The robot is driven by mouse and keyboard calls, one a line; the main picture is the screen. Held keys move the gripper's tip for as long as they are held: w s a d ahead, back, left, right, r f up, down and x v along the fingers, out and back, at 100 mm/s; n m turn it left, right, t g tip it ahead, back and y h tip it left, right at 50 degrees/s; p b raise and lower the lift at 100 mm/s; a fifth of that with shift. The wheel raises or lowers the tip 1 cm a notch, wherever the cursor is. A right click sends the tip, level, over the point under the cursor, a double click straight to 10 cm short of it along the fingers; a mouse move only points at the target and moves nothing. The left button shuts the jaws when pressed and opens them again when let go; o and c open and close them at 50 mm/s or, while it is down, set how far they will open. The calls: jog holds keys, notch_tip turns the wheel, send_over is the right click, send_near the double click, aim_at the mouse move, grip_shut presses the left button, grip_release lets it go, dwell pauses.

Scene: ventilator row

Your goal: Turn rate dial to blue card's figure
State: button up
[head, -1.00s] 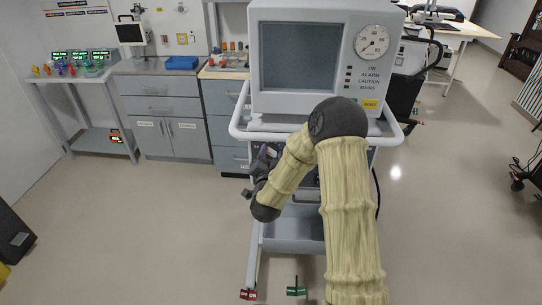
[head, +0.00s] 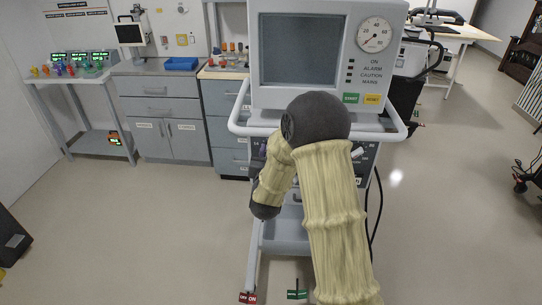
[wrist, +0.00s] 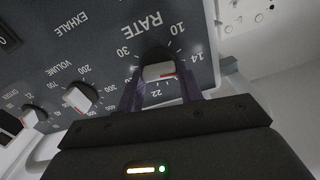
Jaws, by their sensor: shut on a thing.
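In the wrist view the RATE dial (wrist: 158,71) sits on the dark panel, which appears upside down. Its pale grip bar with a red mark lies between the two fingers of my gripper (wrist: 159,78). The gripper is shut on this knob. Figures 10, 14, 22 and 30 show around the dial; others are hidden by the fingers, and I cannot tell exactly which figure the knob points at. I cannot make out a blue card.
The VOLUME knob (wrist: 77,97) and another pale knob (wrist: 34,116) sit beside the RATE dial. The ventilator's white rail (head: 236,121) surrounds the front of its cart. A blue tray (head: 181,63) lies on the grey counter at the back left.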

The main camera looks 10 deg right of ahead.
jog(key=shift+r, duration=0.1)
jog(key=o, duration=1)
jog(key=shift+w, duration=0.1)
jog(key=b+v, duration=0.5)
jog(key=v, duration=0.7)
jog(key=shift+a, duration=0.1)
jog(key=shift+b+v, duration=2.75)
jog(key=shift+b, duration=2.7)
